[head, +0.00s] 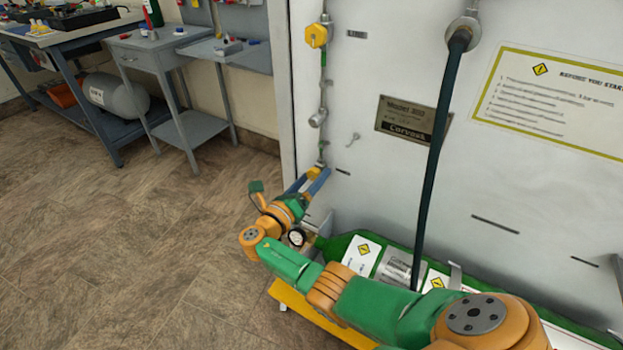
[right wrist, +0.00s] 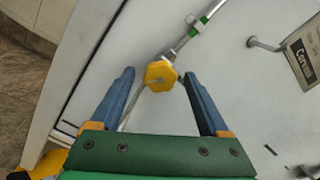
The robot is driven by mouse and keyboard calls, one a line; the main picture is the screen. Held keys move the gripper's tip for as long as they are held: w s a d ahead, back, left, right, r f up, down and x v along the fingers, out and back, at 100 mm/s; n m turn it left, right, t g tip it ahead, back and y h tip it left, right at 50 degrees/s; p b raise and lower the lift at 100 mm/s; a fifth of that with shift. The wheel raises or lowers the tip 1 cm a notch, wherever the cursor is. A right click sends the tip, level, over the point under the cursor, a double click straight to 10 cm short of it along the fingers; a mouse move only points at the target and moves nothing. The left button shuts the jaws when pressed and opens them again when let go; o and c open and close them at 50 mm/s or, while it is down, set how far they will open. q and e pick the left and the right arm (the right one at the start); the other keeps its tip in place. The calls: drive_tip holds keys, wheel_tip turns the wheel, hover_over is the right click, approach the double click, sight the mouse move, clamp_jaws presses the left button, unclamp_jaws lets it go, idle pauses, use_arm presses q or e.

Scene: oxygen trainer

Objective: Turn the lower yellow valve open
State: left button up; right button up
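The lower yellow valve (head: 313,172) is a small knob on a thin pipe on the white panel. In the right wrist view the lower yellow valve (right wrist: 160,76) is eight-sided and sits between the tips of my right gripper (right wrist: 158,77). The blue fingers are spread, with a gap on each side of the knob. In the head view my right gripper (head: 310,178) points up at the valve, partly hiding it. My left gripper is out of view.
An upper yellow valve (head: 317,36) is higher on the same pipe. A dark hose (head: 437,150) hangs down the panel. A green cylinder (head: 338,244) lies below, behind my right arm. Workbenches (head: 160,48) stand at the left; the floor between is clear.

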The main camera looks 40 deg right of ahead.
drive_tip(key=p+v, duration=0.1)
drive_tip(key=v, duration=0.6)
drive_tip(key=shift+a, duration=0.15)
